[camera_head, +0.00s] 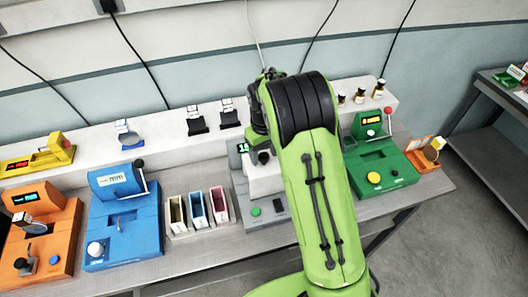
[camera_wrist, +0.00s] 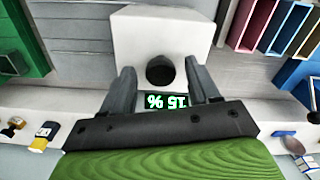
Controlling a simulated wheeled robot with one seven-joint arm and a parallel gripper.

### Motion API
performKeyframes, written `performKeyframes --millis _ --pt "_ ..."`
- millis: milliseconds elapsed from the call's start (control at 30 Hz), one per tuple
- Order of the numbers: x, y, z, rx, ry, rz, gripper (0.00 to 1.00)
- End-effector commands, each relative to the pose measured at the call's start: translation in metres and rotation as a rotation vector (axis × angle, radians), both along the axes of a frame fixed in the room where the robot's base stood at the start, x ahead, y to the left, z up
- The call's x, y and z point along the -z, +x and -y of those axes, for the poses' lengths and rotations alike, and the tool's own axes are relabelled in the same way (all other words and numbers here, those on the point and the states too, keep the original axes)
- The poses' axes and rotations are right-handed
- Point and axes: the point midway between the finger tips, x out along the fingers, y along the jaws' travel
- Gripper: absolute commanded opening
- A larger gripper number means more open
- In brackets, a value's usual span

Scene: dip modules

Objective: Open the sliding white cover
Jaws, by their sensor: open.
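The white cover (camera_wrist: 140,28) is a pale block with a round dark knob or hole (camera_wrist: 160,71) in its near face. It sits on the grey module, below my arm in the head view (camera_head: 264,184). My gripper (camera_wrist: 159,66) is open, with one grey finger on each side of the dark round part. A gap shows between it and each finger, and nothing is held.
Coloured bins (camera_head: 198,208) and a blue module (camera_head: 122,222) stand left of the grey module (camera_head: 254,222). An orange module (camera_head: 50,240) is farther left. A green module (camera_head: 378,165) stands to the right. Small bottles (camera_head: 360,96) stand on the white ledge behind.

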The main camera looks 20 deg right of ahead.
Motion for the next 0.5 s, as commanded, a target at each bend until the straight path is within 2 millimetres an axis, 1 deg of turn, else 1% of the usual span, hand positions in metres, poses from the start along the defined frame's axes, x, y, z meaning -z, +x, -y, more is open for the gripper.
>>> performKeyframes --millis 67,100,367,400,467,500 --pt "-0.0004 0.0000 -0.0001 0.000 0.000 0.000 0.60" --pt "-0.0005 0.0001 -0.0001 0.000 0.000 0.000 0.57" --pt "-0.0008 0.0002 -0.0001 0.000 0.000 0.001 0.18" --pt "-0.0008 0.0002 -0.0001 0.000 0.000 0.001 0.11" --pt "-0.0008 0.0002 -0.0001 0.000 0.000 0.001 0.02" --pt "-0.0009 0.0002 -0.0001 0.000 0.000 0.001 0.00"
